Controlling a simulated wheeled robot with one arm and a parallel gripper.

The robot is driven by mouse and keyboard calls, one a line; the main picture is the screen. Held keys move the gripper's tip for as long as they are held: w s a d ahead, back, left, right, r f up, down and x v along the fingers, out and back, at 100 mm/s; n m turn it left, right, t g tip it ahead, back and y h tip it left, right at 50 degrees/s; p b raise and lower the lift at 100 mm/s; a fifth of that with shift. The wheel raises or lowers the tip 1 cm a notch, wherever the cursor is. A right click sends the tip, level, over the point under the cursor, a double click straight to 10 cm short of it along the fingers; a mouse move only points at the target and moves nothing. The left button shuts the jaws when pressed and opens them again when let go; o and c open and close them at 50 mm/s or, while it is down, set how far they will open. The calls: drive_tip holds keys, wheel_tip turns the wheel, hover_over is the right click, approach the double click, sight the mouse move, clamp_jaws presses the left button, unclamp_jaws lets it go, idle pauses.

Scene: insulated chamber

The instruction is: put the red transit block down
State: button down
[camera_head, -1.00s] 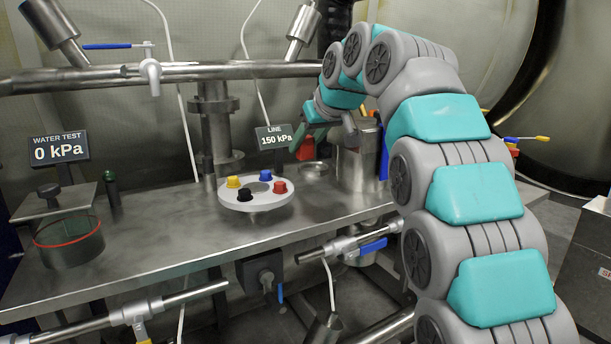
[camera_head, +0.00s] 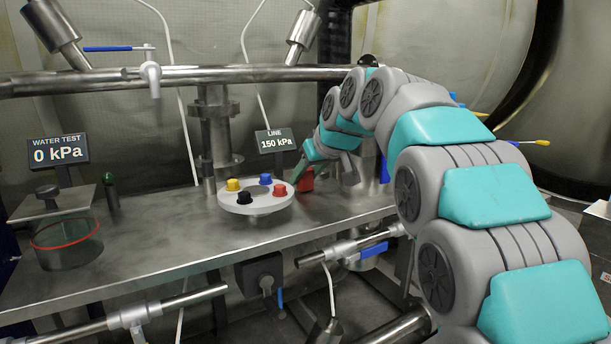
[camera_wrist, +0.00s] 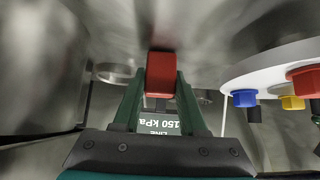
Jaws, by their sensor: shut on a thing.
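My gripper (camera_wrist: 160,100) is shut on the red transit block (camera_wrist: 161,73), which sits between the two green fingertips in the wrist view. In the head view the red block (camera_head: 305,180) shows low over the back of the metal bench (camera_head: 180,228), just right of the round white plate. My gripper (camera_head: 303,170) partly covers it there. I cannot tell whether the block's underside touches the bench.
The white plate (camera_head: 240,208) with yellow, blue, red and black knobs stands close left of the block. The 150 kPa sign (camera_head: 275,141) is behind. A metal canister (camera_head: 349,172) stands to the right. The bench's front left is clear beside a red-ringed vessel (camera_head: 66,245).

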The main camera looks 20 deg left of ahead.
drive_tip(key=shift+c, duration=2.3)
unclamp_jaws()
drive_tip(key=shift+f, duration=0.1)
